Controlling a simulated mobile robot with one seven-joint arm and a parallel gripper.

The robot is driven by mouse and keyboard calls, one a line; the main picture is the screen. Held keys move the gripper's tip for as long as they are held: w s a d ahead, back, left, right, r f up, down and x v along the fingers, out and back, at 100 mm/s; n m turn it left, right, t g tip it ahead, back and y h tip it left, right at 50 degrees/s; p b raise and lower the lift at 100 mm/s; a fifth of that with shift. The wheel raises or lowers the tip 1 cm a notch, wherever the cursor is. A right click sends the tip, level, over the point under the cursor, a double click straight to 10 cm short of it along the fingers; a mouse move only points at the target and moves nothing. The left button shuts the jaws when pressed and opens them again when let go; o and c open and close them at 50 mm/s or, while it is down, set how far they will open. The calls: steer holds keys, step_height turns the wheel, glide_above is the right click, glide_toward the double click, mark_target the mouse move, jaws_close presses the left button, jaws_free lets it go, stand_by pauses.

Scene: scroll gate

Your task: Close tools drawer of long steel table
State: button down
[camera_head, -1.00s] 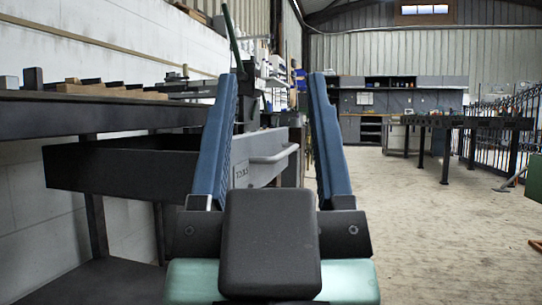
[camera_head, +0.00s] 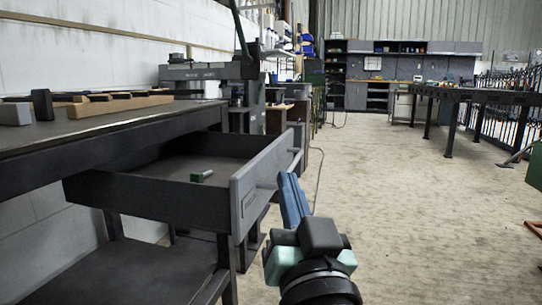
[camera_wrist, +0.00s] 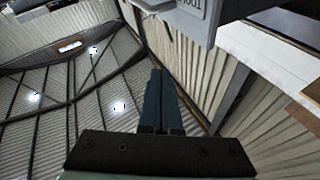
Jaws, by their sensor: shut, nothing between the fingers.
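The tools drawer (camera_head: 250,196) stands pulled out of the long steel table (camera_head: 110,132) at the left of the head view. Its grey front has a label and a bar handle (camera_head: 296,160) on its outer face. A small green object (camera_head: 201,175) lies inside it. My gripper (camera_head: 290,180) is shut and empty, to the right of the drawer front and close to it. I cannot tell whether it touches. In the wrist view my gripper (camera_wrist: 157,78) shows its blue fingers together, with part of the drawer front (camera_wrist: 190,18) at the top edge.
Wooden blocks (camera_head: 120,105) and a grey block (camera_head: 15,114) lie on the tabletop. A lower shelf (camera_head: 130,270) is under the drawer. A machine (camera_head: 210,75) stands behind. Another dark table (camera_head: 480,97) is at the back right. The floor (camera_head: 400,190) to the right is clear.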

mark_target(257, 195)
steer(key=w+d+f+m+g+y+p, duration=0.35)
steer(key=f+m+g+p, duration=0.25)
steer(key=p, duration=1.2)
steer(key=s+d+m+y+p, duration=0.25)
steer(key=s+m+p, duration=0.25)
steer(key=p, duration=0.5)
steer(key=x, duration=0.4)
steer(key=a+b+x, duration=0.1)
steer(key=x, duration=0.3)
steer(key=s+x, duration=0.1)
steer(key=x, duration=0.2)
steer(key=shift+w+a+f+b, duration=0.15)
steer(key=shift+w+a+b, duration=0.25)
steer(key=shift+a, duration=0.15)
steer(key=shift+w+a, duration=0.1)
steer(key=shift+a, duration=0.45)
